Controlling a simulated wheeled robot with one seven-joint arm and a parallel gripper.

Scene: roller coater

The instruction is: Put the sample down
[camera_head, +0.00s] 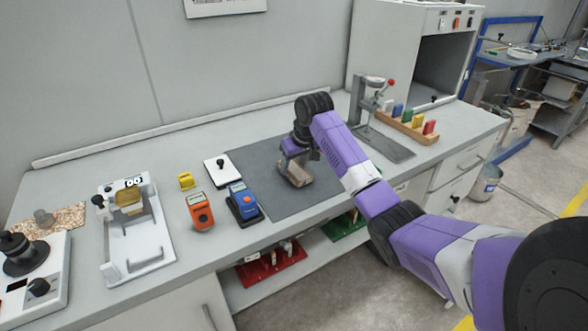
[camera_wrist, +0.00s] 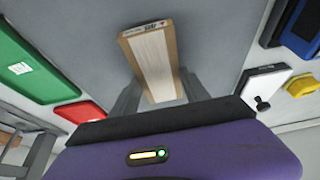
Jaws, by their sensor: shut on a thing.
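The sample (camera_wrist: 156,66) is a flat rectangular block with a pale wood-grain face, brown edges and a small label at its far end. In the wrist view it sits between the two grey fingers of my gripper (camera_wrist: 157,92), which is shut on it. In the head view my gripper (camera_head: 298,168) is over the dark grey mat (camera_head: 252,170), with the sample (camera_head: 294,175) tilted beneath it. I cannot tell whether the sample touches the mat.
Left of the mat are a blue device (camera_head: 243,203), an orange device (camera_head: 200,211), a white plate with a black knob (camera_head: 220,169) and a yellow block (camera_head: 186,181). A lever stand (camera_head: 368,112) and a rack of coloured blocks (camera_head: 408,124) stand right. The mat's front is clear.

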